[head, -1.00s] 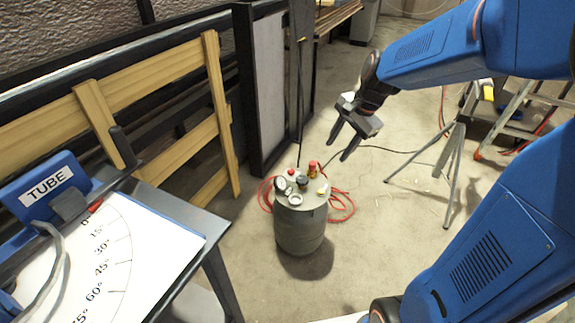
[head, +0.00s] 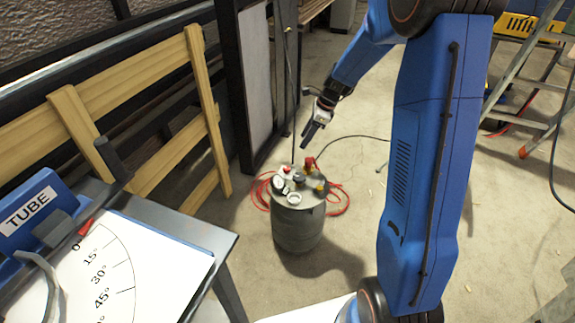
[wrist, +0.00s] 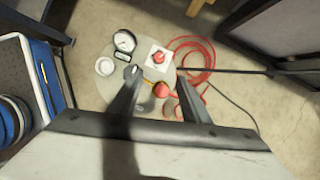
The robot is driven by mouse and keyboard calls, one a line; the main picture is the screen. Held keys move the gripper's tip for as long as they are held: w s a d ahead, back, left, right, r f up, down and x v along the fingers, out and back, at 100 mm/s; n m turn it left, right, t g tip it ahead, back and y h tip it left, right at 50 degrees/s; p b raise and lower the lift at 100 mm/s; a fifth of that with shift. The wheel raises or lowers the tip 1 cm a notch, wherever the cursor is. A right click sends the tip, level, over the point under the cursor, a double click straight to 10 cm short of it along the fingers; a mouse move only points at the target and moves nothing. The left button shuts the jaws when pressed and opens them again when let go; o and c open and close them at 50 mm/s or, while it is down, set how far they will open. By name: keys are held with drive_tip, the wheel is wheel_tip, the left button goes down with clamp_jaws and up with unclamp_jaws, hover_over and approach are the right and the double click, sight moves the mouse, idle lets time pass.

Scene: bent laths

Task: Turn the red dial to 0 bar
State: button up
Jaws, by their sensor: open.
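A red dial (wrist: 158,57) sits on a white square plate on top of a grey drum (wrist: 89,87) in the wrist view. In the head view the dial (head: 287,169) is a small red spot at the back of the drum top (head: 298,232). My gripper (head: 307,140) is open and empty, above the drum and pointing down. In the wrist view its fingertips (wrist: 158,78) are spread on either side of a second red knob (wrist: 162,90), with the dial just beyond them. The dial's pointer and scale are too small to read.
A round gauge (wrist: 124,41) and a white ring (wrist: 105,66) are also on the drum. A red hose (head: 340,203) coils on the floor around it. A workbench (head: 205,232) stands at left and a stepladder (head: 545,75) at right. Floor between them is mostly clear.

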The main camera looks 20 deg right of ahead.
sight(287, 168)
drive_tip(key=x, duration=1.6)
drive_tip(key=shift+a+f, duration=0.1)
drive_tip(key=shift+f, duration=0.15)
drive_tip(key=c, duration=1)
drive_tip(key=shift+c, duration=0.2)
